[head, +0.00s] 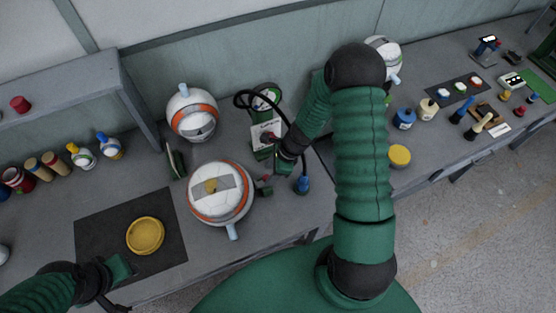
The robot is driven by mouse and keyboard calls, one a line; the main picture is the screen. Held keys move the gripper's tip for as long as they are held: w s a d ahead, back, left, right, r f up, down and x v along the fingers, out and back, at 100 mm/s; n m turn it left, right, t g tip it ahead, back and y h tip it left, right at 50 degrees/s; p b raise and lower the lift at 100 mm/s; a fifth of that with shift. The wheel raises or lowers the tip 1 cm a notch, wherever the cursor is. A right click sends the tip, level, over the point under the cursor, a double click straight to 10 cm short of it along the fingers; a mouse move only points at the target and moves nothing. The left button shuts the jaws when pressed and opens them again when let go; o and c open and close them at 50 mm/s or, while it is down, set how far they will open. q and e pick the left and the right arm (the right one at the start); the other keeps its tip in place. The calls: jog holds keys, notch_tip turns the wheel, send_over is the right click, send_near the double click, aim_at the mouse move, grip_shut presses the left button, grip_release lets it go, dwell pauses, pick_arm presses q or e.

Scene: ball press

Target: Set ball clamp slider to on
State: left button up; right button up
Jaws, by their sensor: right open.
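A white ball-shaped device with an orange band and a yellow knob (220,192) sits on the near bench in the middle. A small red and dark part (266,188) lies just right of it. I cannot tell which part is the ball clamp slider. My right gripper (279,170) is open, close to the right of the device and beside the red part. Its fingers are small and partly hidden, and I cannot tell if they touch anything. My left gripper (120,268) is at the lower left, near the dark mat; its jaws are not clear.
A second orange-banded ball device (193,113) stands behind. A white-fronted unit (265,135) with a black cable is behind my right gripper. A yellow dish (145,235) rests on the dark mat (100,220). A blue-topped item (302,184) stands right of my gripper.

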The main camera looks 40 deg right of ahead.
jog(key=v, duration=1.5)
jog(key=shift+w, duration=0.15)
